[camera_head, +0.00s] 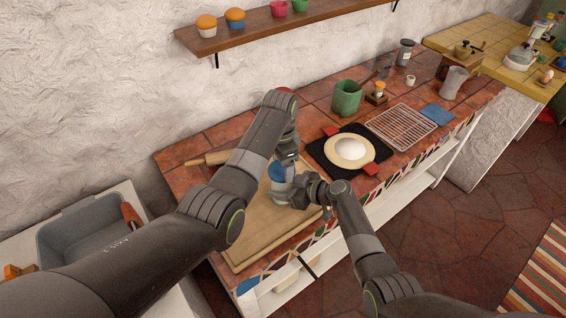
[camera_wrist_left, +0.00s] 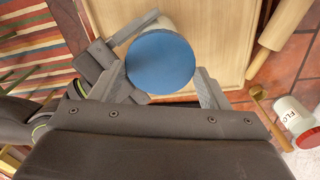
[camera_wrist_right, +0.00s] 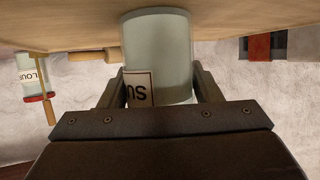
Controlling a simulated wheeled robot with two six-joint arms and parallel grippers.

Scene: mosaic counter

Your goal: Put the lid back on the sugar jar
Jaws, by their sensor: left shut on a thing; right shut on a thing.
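The sugar jar (camera_head: 280,188) stands upright on the wooden board, pale, with a label reading "SU" in the right wrist view (camera_wrist_right: 158,50). My right gripper (camera_wrist_right: 157,85) is shut around the jar's sides; it also shows in the head view (camera_head: 300,190). The blue lid (camera_wrist_left: 160,62) is round and lies between the fingers of my left gripper (camera_wrist_left: 163,82), which is shut on it from above. In the head view the lid (camera_head: 277,171) is at the jar's top. I cannot tell whether it touches the rim or sits fully down.
The board (camera_head: 245,240) lies under the jar. A rolling pin (camera_head: 207,159) and a flour jar with a red lid (camera_wrist_left: 295,115) are behind it. A black mat with dough (camera_head: 348,151), a wire rack (camera_head: 402,126) and a green pot (camera_head: 346,98) stand to the right.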

